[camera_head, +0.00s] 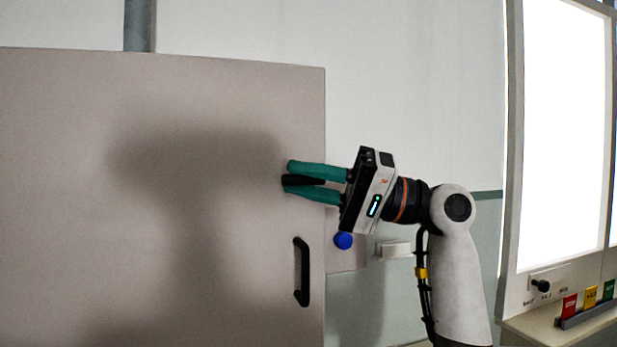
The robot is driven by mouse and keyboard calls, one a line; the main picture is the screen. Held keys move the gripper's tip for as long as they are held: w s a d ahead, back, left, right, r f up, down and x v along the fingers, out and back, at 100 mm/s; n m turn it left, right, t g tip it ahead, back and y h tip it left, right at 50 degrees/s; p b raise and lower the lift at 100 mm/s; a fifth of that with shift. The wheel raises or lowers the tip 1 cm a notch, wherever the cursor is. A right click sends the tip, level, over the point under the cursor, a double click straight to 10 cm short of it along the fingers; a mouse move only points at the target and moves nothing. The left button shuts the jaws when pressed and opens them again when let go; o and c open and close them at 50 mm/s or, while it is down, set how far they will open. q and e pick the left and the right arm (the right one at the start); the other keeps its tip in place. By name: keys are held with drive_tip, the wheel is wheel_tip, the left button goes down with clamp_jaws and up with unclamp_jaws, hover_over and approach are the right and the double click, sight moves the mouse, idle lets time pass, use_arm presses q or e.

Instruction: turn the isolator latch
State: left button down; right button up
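The isolator latch (303,181) is a short black lever on the large grey-beige panel, near its right edge. It lies about level, seen edge-on. My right gripper (304,182) reaches in from the right with its two teal fingers above and below the latch. The latch fills the gap between the fingers, and they appear shut on it. Part of the latch is hidden by the fingers. My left gripper is not in view.
A black pull handle (301,271) stands upright on the panel (60,200) below the latch. A blue knob (343,240) is below my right gripper. At the right are a bright white window (562,130), a black knob (541,286) and coloured tags (590,297).

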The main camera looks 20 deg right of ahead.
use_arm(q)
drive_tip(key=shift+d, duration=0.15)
